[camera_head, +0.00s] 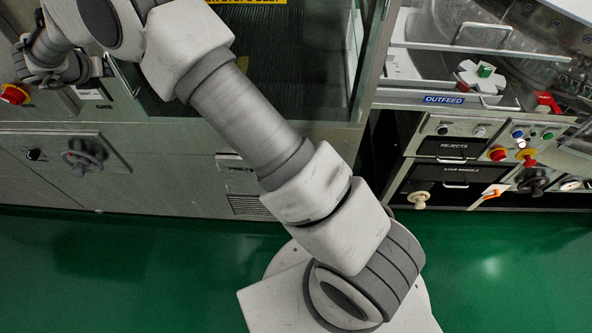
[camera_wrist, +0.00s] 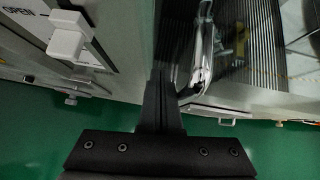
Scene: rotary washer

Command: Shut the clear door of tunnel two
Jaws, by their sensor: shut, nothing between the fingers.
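My gripper (camera_wrist: 160,76) is shut and empty, its dark fingers together in the wrist view. Just right of the fingertips is a shiny, upright clear-looking edge (camera_wrist: 203,45) with a dark ribbed belt (camera_wrist: 258,45) beyond it; I cannot tell whether this edge is the door of tunnel two. Contact with the fingers cannot be made out. A clear-panelled enclosure (camera_head: 335,60) stands behind my arm in the head view, its number not readable. The wrist end of my arm is at the upper left there, and its fingers are not clear.
A pale lever block (camera_wrist: 68,38) sits beside an OPEN label at the wrist view's upper left. A handwheel (camera_head: 82,157) and a red knob (camera_head: 14,94) are on the left cabinet. The OUTFEED unit (camera_head: 444,99) is at right. Green floor in front is clear.

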